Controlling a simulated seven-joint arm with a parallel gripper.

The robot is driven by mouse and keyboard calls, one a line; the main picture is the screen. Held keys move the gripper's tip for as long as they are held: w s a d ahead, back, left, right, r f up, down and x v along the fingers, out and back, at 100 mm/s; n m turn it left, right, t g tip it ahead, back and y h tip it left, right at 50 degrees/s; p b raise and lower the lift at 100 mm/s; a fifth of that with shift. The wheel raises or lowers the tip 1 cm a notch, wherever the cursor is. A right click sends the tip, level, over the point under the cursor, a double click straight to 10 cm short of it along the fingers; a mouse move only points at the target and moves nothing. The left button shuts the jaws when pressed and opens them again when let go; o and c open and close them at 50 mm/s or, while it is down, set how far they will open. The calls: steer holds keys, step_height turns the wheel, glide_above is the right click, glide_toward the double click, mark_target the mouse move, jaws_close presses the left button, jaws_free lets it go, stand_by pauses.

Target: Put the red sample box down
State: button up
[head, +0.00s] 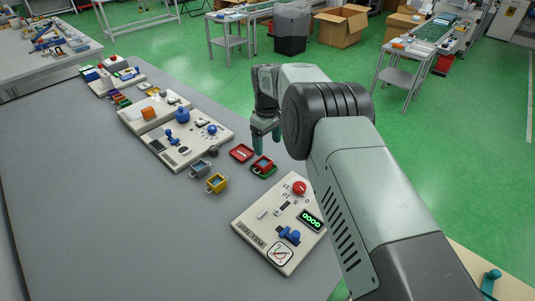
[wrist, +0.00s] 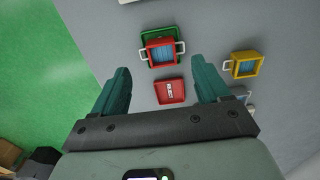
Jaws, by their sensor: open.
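The red sample box (head: 262,165) is an open box with blue contents and pale handles at its sides. In the wrist view the red box (wrist: 147,54) overlaps a green square piece (wrist: 150,33), which shows along its far edge; I cannot tell whether it rests fully on it. A flat red lid with a white label (wrist: 170,92) lies beside the box; it also shows in the head view (head: 241,153). My gripper (wrist: 163,72) is open and empty, its fingers apart above the lid and box. In the head view my gripper (head: 265,138) hangs near the table's far edge.
A yellow box (wrist: 243,64) and a grey box (head: 200,168) stand nearby. A control panel with a red knob (head: 299,188) is at the front right; other panels (head: 190,140) line the back left. The grey table (head: 100,220) is bare at left.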

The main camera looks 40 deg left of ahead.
steer(key=shift+r, duration=1.65)
steer(key=w+d+r+m+t, duration=0.1)
steer(key=w+d+r+m, duration=0.1)
steer(key=w+d+r, duration=0.35)
steer(key=w+d+r+m, duration=0.1)
steer(key=w+d+r, duration=0.1)
steer(key=d+r, duration=0.6)
steer(key=d+r+m+t+y, duration=0.1)
steer(key=d+r+m, duration=0.3)
steer(key=d+r, duration=0.9)
steer(key=s+d+r+m+t, duration=0.1)
steer(key=s+d+r+m, duration=0.3)
steer(key=d, duration=0.5)
steer(key=s+d+r+m+t, duration=0.1)
steer(key=s+d+r, duration=0.4)
steer(key=d, duration=0.4)
steer(key=s+d+f+m, duration=0.2)
steer(key=s+d, duration=0.3)
steer(key=s, duration=0.3)
steer(key=s+d+f+m+t+h, duration=0.1)
steer(key=s+d+f+m, duration=0.2)
steer(key=s, duration=0.6)
steer(key=d, duration=0.2)
steer(key=shift+d+f+m+t, duration=0.3)
steer(key=shift+d+f, duration=0.05)
